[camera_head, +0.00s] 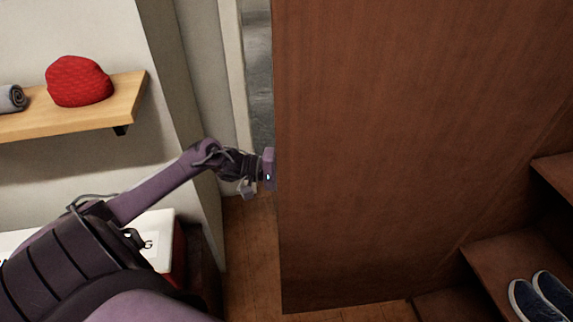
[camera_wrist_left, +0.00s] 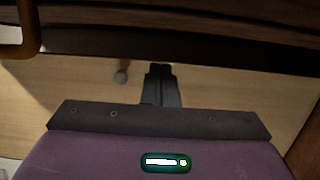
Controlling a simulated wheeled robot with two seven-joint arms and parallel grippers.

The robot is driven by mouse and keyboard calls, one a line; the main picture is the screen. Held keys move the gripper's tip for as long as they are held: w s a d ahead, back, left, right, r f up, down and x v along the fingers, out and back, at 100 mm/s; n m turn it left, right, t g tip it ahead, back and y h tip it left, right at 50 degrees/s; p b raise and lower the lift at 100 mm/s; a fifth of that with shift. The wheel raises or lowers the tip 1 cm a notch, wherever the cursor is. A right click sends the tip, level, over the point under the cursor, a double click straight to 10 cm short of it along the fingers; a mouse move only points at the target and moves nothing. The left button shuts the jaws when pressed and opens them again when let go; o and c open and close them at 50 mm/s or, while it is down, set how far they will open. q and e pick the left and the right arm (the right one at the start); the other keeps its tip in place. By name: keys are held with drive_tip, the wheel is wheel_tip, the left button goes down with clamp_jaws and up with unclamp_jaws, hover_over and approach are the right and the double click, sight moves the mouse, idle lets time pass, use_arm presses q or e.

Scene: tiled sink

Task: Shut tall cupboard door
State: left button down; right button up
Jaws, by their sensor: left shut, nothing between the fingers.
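The tall cupboard door (camera_head: 410,140) is a large brown wooden panel standing open, with the shoe shelves visible to its right. My left arm reaches in from the left to the door's left edge. In the head view the wrist shows just left of that edge, and the fingers are hidden behind the door. In the left wrist view my left gripper (camera_wrist_left: 160,72) is shut and empty, pointing toward a dark wooden band (camera_wrist_left: 200,45). A brown curved bar, perhaps a handle (camera_wrist_left: 20,35), shows at the top left. I cannot tell whether the gripper touches the door. My right gripper is out of view.
A wall shelf (camera_head: 70,115) at the left holds a red hat (camera_head: 77,80) and a rolled grey cloth (camera_head: 11,98). A white-topped box (camera_head: 155,232) sits below my arm. Blue shoes (camera_head: 540,298) lie on a shelf at the right. Wooden floor (camera_head: 250,250) shows left of the door.

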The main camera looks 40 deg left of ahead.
sight(312, 187)
use_arm(q)
drive_tip(key=shift+s+d+p, duration=0.5)
drive_tip(key=shift+s+d, duration=0.1)
drive_tip(key=shift+d, duration=0.25)
drive_tip(key=shift+s+d+p, duration=0.45)
drive_tip(key=shift+s+d, duration=0.15)
drive_tip(key=shift+d, duration=0.25)
